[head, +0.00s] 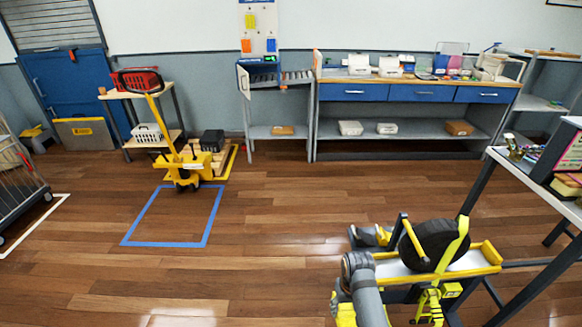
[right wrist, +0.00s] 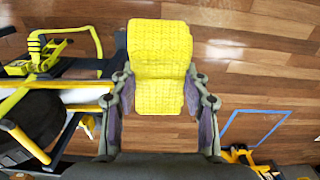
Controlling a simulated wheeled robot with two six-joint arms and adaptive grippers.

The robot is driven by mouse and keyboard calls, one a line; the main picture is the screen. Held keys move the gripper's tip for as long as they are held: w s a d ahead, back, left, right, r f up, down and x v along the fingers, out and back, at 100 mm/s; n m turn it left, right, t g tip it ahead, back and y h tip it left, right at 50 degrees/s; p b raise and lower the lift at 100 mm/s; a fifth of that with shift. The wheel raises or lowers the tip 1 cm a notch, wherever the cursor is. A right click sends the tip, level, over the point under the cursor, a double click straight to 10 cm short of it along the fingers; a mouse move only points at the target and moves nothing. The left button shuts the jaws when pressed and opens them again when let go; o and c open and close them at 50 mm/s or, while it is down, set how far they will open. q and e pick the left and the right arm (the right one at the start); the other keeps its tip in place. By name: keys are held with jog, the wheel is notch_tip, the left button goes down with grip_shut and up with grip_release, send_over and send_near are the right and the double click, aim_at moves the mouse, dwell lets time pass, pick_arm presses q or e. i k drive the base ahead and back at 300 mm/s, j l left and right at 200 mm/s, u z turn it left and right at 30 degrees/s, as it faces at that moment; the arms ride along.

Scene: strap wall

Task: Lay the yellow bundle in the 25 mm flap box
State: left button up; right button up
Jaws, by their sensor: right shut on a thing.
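The yellow bundle (right wrist: 160,60) is a ribbed, folded pad in the right wrist view. My right gripper (right wrist: 160,105) is shut on it, with a finger against each side. In the head view the right gripper (head: 341,297) is low, left of the strap cart, partly behind my own arm. The bundle (head: 345,315) shows there only as a small yellow patch at the bottom. It is held above the floor. I cannot tell any box as the 25 mm flap box; no size labels are readable. My left gripper is not in view.
The strap cart (head: 480,264) with a black reel (head: 436,246) stands beside my right gripper. A table (head: 540,186) stands at the right. A long bench (head: 418,80) with white boxes is at the back wall. A yellow pallet truck (head: 187,163) stands near the blue floor square. The middle floor is clear.

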aim_at(390, 76)
jog(key=i+j, duration=0.15)
jog(key=i, duration=0.45)
jog(key=i+j, duration=0.2)
jog(key=i, duration=0.45)
jog(key=i+j, duration=0.15)
jog(key=i, duration=0.45)
jog(key=i+j, duration=0.15)
jog(key=i, duration=0.5)
jog(key=i+l+z, duration=0.55)
jog(key=i, duration=0.3)
jog(key=i+l+z, duration=0.3)
jog(key=i, duration=0.2)
jog(key=i+z, duration=0.25)
jog(key=i, duration=0.2)
